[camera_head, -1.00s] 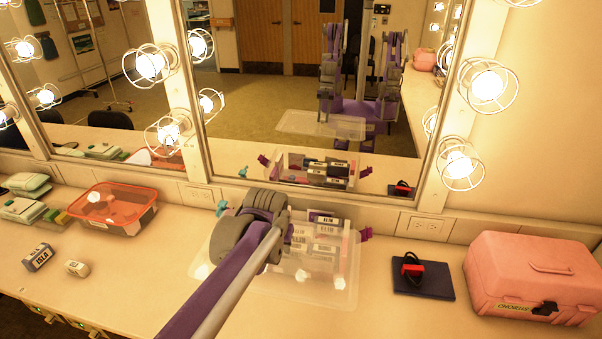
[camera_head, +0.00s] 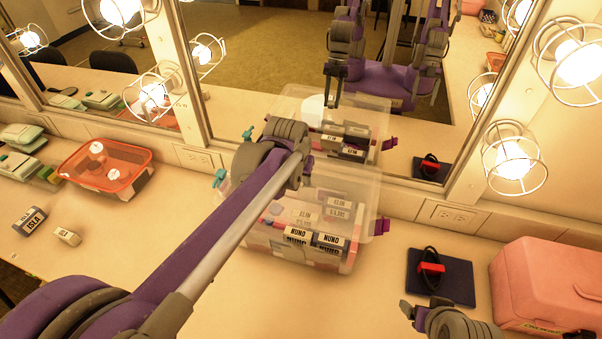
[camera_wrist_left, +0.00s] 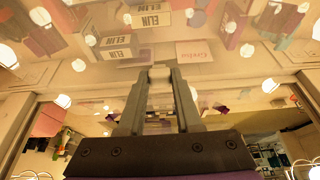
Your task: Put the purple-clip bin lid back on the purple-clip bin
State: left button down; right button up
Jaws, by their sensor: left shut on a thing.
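The clear purple-clip bin lid (camera_head: 362,190) is held above the bin, overlapping its back and right part in the head view. My left gripper (camera_wrist_left: 160,88) is shut on its small knob, with the lid filling the top of the wrist view. In the head view the arm hides the left fingertips. The clear bin (camera_head: 285,252) stands on the counter below, with labelled blocks (camera_head: 328,241) inside. A purple clip (camera_head: 381,225) shows at the right and a teal clip (camera_head: 220,178) at the left. My right gripper (camera_head: 408,309) is partly in view at the lower right; its opening is unclear.
A navy pad (camera_head: 455,280) with a red-and-black item (camera_head: 431,267) lies right of the bin. A pink case (camera_head: 540,280) stands farther right. The mirror is close behind; the front counter is clear.

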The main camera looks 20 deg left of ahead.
pick_arm(q)
jog(key=shift+w+f+b, duration=0.1)
jog(key=shift+f+b, duration=1.75)
jog(key=shift+f, duration=2.05)
pick_arm(e)
notch_tip(320, 180, down, 6)
jog(key=s, duration=0.2)
jog(key=shift+s+r+g, duration=0.15)
jog(key=shift+r+g, duration=0.05)
jog(key=shift+g, duration=0.1)
pick_arm(q)
jog(key=c, duration=0.5)
grip_release()
jog(key=v, duration=1)
jog(key=shift+r+p, duration=0.35)
jog(key=shift+r, duration=0.05)
jog(key=shift+r+p, duration=0.45)
jog(key=shift+r, duration=0.5)
notch_tip(320, 180, up, 4)
jog(key=shift+r+p, duration=0.1)
jog(key=shift+p, duration=1.05)
pick_arm(e)
notch_tip(320, 180, up, 6)
jog(key=w, duration=0.2)
jog(key=shift+w+f, duration=0.15)
jog(key=shift+w, duration=0.2)
jog(key=shift+s, duration=0.1)
